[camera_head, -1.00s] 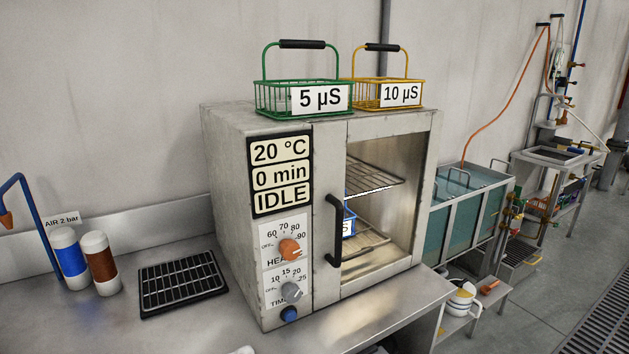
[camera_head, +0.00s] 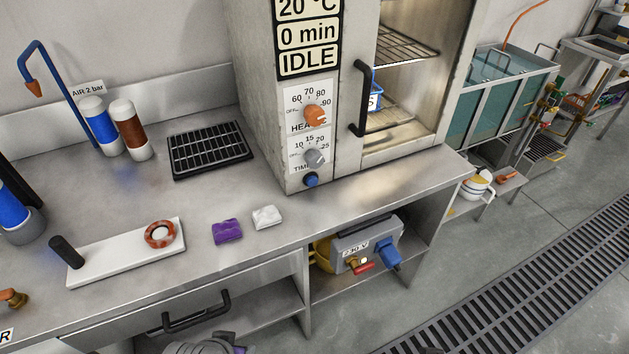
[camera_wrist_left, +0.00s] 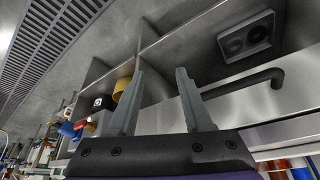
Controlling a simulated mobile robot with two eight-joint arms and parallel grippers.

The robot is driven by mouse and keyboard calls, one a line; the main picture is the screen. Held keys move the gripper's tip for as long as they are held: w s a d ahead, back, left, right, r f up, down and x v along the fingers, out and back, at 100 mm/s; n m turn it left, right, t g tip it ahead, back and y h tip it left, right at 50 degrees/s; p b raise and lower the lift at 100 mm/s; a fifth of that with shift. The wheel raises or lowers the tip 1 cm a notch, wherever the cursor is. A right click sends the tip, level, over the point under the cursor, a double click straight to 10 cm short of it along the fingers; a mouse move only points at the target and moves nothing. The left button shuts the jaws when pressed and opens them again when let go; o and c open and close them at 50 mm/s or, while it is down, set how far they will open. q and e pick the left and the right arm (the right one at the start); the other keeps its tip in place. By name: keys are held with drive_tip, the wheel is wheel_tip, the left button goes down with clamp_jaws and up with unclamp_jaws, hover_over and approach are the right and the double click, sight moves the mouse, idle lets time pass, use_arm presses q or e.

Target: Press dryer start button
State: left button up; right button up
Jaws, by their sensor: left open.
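The dryer (camera_head: 258,90) stands on the metal bench in the head view, its glazed door closed or its front window showing wire shelves. Its display (camera_head: 309,37) reads 20 °C, 0 min, IDLE. Below are the orange heat knob (camera_head: 315,113) and grey time knob (camera_head: 314,157). The round blue button (camera_head: 311,180) sits at the bottom of the panel, unobstructed. My left gripper (camera_wrist_left: 154,82) is open and empty in the left wrist view, near the bench's drawer front and handle. The head view shows neither set of fingertips; part of my arm shows at the bottom edge.
A drawer handle (camera_head: 197,312) sticks out in front. A grey 230 V box (camera_head: 366,245) stands on the shelf underneath.

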idle(0.3)
use_arm(q)
clamp_jaws()
idle(1.6)
